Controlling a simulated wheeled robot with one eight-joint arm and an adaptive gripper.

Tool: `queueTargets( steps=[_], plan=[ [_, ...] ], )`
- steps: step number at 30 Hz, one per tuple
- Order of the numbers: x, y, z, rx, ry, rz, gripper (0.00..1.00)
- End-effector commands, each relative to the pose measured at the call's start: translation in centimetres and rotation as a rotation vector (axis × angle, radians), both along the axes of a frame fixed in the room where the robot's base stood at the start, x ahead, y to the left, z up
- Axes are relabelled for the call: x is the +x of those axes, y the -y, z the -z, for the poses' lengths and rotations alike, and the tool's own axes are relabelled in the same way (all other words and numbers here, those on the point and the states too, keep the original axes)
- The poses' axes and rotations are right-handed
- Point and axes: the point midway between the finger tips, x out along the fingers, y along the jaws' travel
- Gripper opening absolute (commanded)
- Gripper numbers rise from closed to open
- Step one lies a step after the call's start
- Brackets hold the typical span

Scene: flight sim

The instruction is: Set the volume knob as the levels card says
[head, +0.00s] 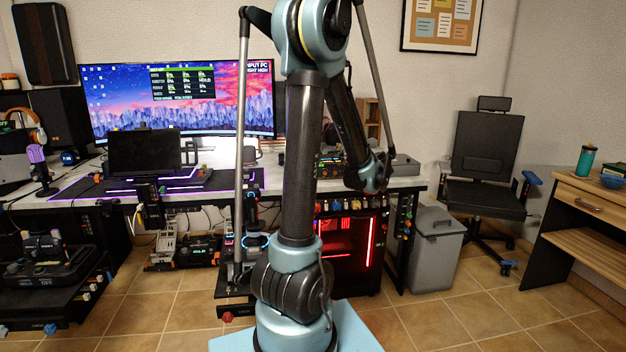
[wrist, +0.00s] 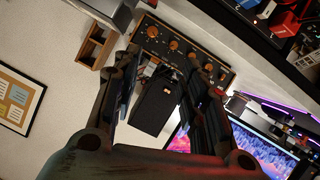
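In the wrist view, a dark panel with a row of orange-ringed knobs (wrist: 176,45) lies beyond my fingertips. I cannot tell which knob is the volume knob, nor read its labels. My gripper (wrist: 167,68) has its two fingers wide apart, with nothing held between them. A black box (wrist: 155,108) shows in the gap, farther off. In the head view my gripper (head: 371,182) hangs over the right part of the desk, near a dark knobbed unit (head: 331,157) that my arm partly hides. I cannot pick out a levels card with certainty.
The desk (head: 405,182) carries a wide monitor (head: 180,95) with a partly readable table on its screen. A framed notice board (head: 441,22) hangs on the wall. A grey bin (head: 436,250) and a black chair (head: 484,165) stand at right. Tiled floor is clear in front.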

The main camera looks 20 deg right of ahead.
Motion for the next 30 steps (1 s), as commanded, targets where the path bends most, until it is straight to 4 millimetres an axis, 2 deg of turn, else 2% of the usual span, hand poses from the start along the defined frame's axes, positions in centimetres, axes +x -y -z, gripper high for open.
queueTargets(
  steps=[16, 30],
  plan=[
    [1.8, -8.7, -0.4, 0.107, -0.072, -0.102, 0.4],
    [1.7, -16.2, -0.2, 0.193, -0.152, -0.174, 0.4]
  ],
)
